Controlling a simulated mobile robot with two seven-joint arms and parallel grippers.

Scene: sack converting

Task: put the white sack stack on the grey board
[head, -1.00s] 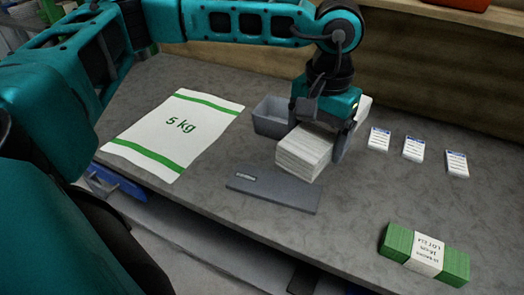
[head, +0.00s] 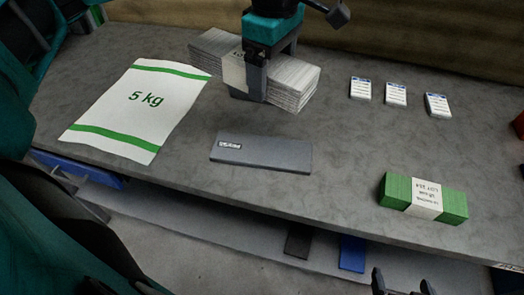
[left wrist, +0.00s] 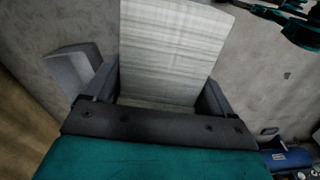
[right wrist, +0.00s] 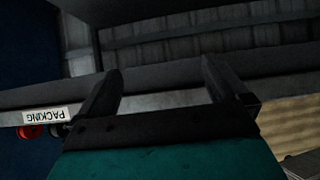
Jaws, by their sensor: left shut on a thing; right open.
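The white sack stack (head: 293,82), with a pale paper band around its middle, is held by my left gripper (head: 254,92) behind the grey board in the head view. It appears raised off the bench. In the left wrist view the stack (left wrist: 172,45) lies between the two fingers. The grey board (head: 262,155) is a flat slab with a small label at its left end, lying bare on the bench. My right gripper (right wrist: 162,75) is open and empty in the right wrist view; its tips (head: 402,285) show at the bottom of the head view, off the bench's front.
A white 5 kg sack (head: 142,105) with green bands lies left of the board. A green banded stack (head: 455,203) is at the right front. Several small label cards (head: 396,94) lie at the back right.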

